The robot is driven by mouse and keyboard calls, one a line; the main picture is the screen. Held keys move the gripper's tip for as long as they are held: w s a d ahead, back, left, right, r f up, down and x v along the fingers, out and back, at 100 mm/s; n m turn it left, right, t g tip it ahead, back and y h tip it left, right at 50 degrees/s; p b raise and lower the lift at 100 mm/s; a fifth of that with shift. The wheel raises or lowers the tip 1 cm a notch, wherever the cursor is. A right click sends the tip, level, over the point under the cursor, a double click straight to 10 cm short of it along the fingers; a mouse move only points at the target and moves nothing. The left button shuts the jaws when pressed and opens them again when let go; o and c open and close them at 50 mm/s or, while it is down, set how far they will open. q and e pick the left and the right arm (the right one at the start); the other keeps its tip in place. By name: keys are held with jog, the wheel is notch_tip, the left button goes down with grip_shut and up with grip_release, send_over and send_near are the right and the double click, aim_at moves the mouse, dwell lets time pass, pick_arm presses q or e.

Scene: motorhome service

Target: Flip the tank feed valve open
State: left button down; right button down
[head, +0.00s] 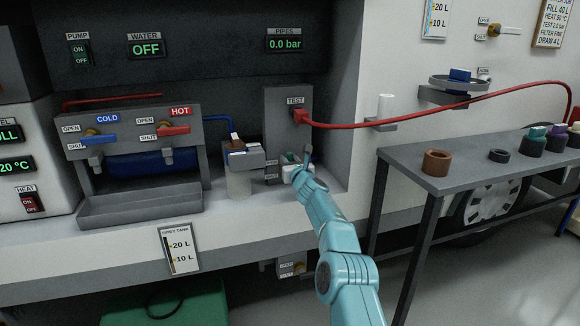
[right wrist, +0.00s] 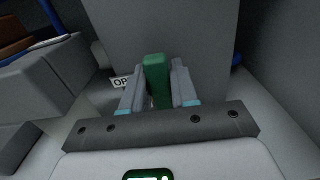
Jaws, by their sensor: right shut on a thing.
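A green valve lever (right wrist: 156,78) stands between the two fingers of my right gripper (right wrist: 158,92) in the right wrist view. The fingers are shut on it. A label that starts with "OP" (right wrist: 121,82) is beside the lever, partly covered by the left finger. In the head view my right gripper (head: 299,168) is at the foot of the grey TEST panel (head: 284,97) and mostly hides the valve there. The lever's exact angle cannot be told. My left gripper is not in view.
A grey filter-like housing (head: 239,180) stands just left of my right gripper. The blue cold lever (head: 98,140) and red hot lever (head: 173,131) are further left. A red hose (head: 420,112) runs right from the TEST port above a grey table (head: 400,157). The pipes display reads 0.0 bar.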

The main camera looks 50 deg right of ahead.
dwell(0.5)
jog(key=c, duration=1)
grip_release()
jog(key=shift+w, duration=0.1)
jog(key=shift+o, duration=0.2)
jog(key=shift+a+f, duration=0.1)
